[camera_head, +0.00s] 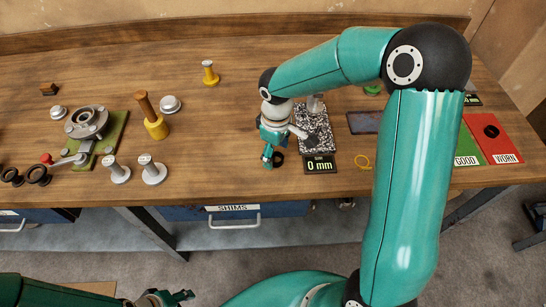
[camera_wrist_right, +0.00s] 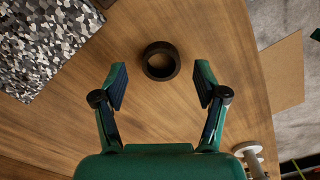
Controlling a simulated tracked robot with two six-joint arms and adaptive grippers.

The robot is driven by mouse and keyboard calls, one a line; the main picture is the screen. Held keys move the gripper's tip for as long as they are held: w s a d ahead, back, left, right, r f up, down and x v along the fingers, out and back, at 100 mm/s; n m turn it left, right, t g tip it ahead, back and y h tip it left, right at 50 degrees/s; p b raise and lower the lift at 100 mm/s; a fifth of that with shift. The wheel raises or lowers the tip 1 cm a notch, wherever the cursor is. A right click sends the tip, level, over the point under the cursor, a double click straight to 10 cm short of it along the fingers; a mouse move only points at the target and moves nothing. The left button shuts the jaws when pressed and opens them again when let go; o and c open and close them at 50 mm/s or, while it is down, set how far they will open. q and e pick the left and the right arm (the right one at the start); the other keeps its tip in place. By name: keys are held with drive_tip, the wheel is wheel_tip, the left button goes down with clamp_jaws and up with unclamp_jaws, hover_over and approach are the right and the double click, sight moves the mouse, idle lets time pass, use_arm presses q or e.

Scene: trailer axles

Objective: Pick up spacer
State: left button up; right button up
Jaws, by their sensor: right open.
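A black ring, which looks like the spacer (camera_wrist_right: 161,75), lies flat on the wooden bench in the right wrist view. It sits just beyond and between the fingertips of my right gripper (camera_wrist_right: 160,88), which is open and empty. In the head view the right gripper (camera_head: 270,160) points down low over the bench, left of the speckled plate, and partly covers the dark ring (camera_head: 279,159). My left gripper (camera_head: 172,297) is at the bottom left, away from the bench top; its opening is unclear.
The speckled plate (camera_head: 323,143) with a "0 mm" display (camera_head: 320,165) stands right of the gripper. Green "GOOD" (camera_head: 466,150) and red "WORN" (camera_head: 494,140) areas lie at the right. A hub fixture (camera_head: 88,124) and metal parts stand left. Bare wood lies left of the gripper.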

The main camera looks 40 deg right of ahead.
drive_tip(key=shift+f, duration=0.7)
drive_tip(key=c, duration=1.2)
drive_tip(key=shift+c, duration=0.2)
drive_tip(key=shift+r, duration=0.1)
